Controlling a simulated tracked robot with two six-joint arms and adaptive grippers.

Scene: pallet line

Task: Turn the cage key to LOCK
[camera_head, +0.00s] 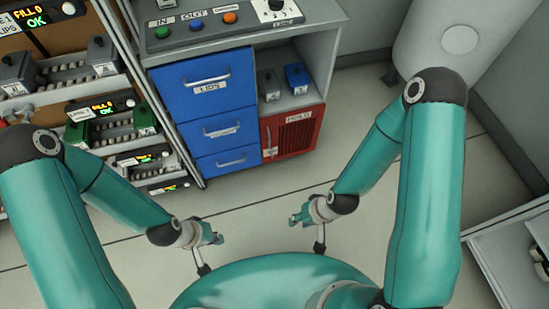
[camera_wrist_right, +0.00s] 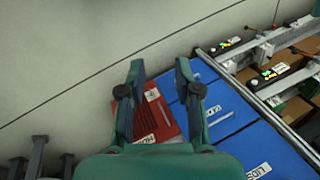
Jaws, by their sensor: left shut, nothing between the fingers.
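The red cage (camera_head: 291,133), labelled HOLD, is at the lower right of the cabinet, with its slotted door closed. A small pale fitting (camera_head: 269,142) shows at the door's left edge; I cannot tell a key or its setting there. In the right wrist view the red cage (camera_wrist_right: 165,115) lies beyond my right gripper, partly covered by its fingers. My right gripper (camera_wrist_right: 160,64) is open and empty, apart from the cage; it also shows in the head view (camera_head: 296,218). My left gripper (camera_head: 216,238) is shut and empty, low over the floor in front of the cabinet.
Blue drawers (camera_head: 208,88) stand left of the cage. Above it, an open shelf holds a grey and a blue block (camera_head: 297,78). A button panel (camera_head: 205,24) tops the cabinet. Racks (camera_head: 100,100) stand at left. Floor (camera_head: 255,200) before the cabinet is clear.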

